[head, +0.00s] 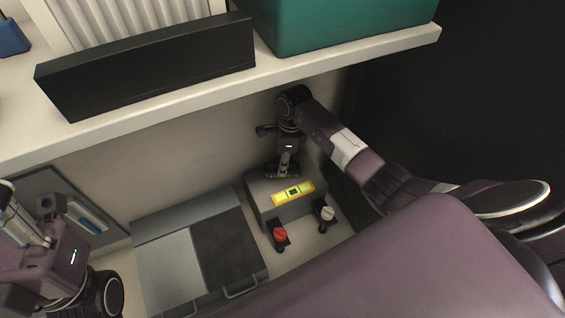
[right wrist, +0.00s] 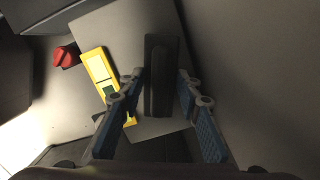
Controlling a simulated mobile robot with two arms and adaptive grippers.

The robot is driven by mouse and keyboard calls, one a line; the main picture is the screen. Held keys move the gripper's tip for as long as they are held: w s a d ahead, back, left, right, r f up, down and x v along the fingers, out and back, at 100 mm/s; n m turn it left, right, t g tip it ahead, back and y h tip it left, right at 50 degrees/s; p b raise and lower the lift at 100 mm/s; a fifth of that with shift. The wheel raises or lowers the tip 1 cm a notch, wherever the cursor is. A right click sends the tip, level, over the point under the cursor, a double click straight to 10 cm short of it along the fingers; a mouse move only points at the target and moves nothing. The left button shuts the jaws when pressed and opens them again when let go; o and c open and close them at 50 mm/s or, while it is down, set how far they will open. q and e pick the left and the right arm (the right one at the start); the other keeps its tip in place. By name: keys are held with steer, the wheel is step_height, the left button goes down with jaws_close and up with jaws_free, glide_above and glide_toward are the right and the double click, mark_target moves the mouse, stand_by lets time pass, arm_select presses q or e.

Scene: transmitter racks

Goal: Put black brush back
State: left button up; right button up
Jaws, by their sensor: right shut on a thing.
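My right gripper (head: 284,172) reaches down from above to the top of a grey box (head: 262,208) under the shelf. In the right wrist view, its two blue-padded fingers (right wrist: 160,88) stand on either side of a long black piece, which I take for the black brush (right wrist: 161,70). The gripper is shut on it. The brush lies against or just over the grey box (right wrist: 108,25); I cannot tell if they touch. In the head view the brush is not clearly visible. My left gripper is at the lower left edge, its fingers not clear.
The white shelf (head: 180,106) overhangs, bearing a black bar (head: 148,66) and a green bin (head: 345,25).

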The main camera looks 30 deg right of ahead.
steer(key=shift+f, duration=0.2)
steer(key=o, duration=1.1)
steer(key=shift+r, duration=0.15)
